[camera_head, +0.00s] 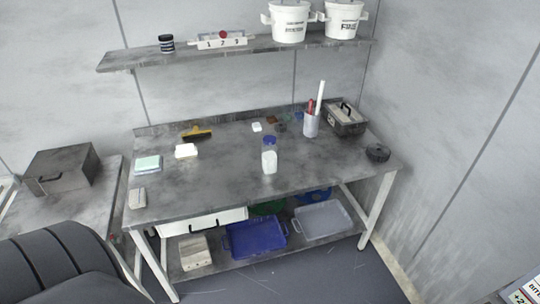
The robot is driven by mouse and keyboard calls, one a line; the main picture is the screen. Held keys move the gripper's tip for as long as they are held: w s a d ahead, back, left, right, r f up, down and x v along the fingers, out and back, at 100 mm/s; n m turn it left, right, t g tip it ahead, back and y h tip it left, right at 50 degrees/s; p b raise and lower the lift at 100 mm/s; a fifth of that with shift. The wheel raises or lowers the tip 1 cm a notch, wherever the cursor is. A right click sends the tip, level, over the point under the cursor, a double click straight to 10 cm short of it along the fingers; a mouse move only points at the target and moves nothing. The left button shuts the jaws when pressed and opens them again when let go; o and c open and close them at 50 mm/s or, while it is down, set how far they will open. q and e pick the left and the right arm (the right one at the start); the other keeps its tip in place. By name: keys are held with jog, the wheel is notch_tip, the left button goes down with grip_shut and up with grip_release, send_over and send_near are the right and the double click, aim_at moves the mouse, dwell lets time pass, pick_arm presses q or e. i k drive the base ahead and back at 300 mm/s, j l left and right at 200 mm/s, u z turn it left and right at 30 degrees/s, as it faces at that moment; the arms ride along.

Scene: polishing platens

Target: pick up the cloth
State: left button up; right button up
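A flat pale blue-green folded piece (148,163), which looks like a cloth, lies on the left part of the grey workbench (220,180). A small white block or folded pad (186,151) lies to its right, and a light grey-beige piece (137,198) lies at the bench's front left corner. At this size I cannot tell for certain which of these is the cloth. Neither of my grippers shows in this view.
A clear bottle (269,160) stands mid-bench. A yellow-handled tool (197,132), a holder with upright tools (311,125), a toolbox (345,118) and a dark round item (377,152) are farther back or right. A shelf (130,59) hangs above; bins (255,238) sit below.

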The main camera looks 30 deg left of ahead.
aim_at(137, 197)
jog(key=l+u, duration=0.15)
jog(key=u, duration=2)
jog(key=k+j, duration=0.05)
jog(key=j, duration=0.05)
